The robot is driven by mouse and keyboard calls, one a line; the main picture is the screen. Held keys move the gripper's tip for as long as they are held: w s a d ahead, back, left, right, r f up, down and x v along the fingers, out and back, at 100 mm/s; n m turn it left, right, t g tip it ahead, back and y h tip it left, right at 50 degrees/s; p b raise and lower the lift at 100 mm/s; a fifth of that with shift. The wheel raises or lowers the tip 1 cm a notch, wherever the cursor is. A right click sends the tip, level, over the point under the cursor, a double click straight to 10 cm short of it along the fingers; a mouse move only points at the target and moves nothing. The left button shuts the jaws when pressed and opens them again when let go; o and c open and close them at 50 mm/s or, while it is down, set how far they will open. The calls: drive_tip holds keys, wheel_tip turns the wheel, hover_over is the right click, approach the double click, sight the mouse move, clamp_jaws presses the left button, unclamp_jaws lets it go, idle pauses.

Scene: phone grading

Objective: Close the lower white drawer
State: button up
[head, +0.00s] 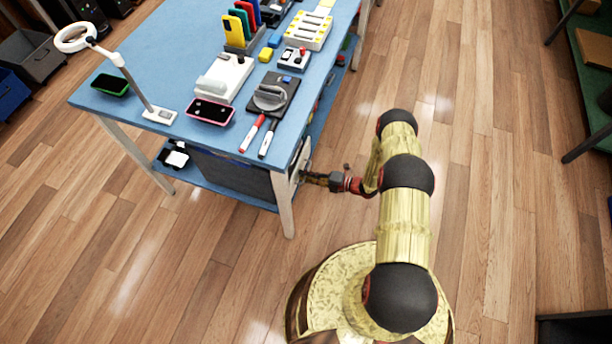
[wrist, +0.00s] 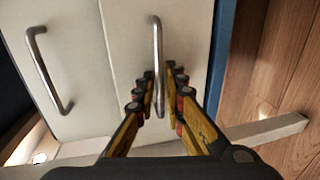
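Two white drawer fronts fill the upper wrist view, which looks turned sideways, with floor at the right. The right one, nearer the floor and a blue edge, is the lower white drawer (wrist: 190,30); it has a metal bar handle (wrist: 157,50). The other front (wrist: 75,30) has its own handle (wrist: 45,70). My gripper (wrist: 160,85) is open, its fingers on either side of the lower drawer's handle; I cannot tell if they touch it. In the head view my gripper (head: 308,178) is at the drawer unit under the blue table. How far the drawer stands out is unclear.
The blue table (head: 160,50) carries phones, a ring lamp (head: 133,80), markers and devices. Its pale leg (head: 283,205) stands close to my gripper, and a pale bar, likely that leg, crosses the wrist view (wrist: 265,130).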

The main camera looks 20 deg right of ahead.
drive_tip(key=shift+c, duration=0.2)
clamp_jaws()
idle(0.4)
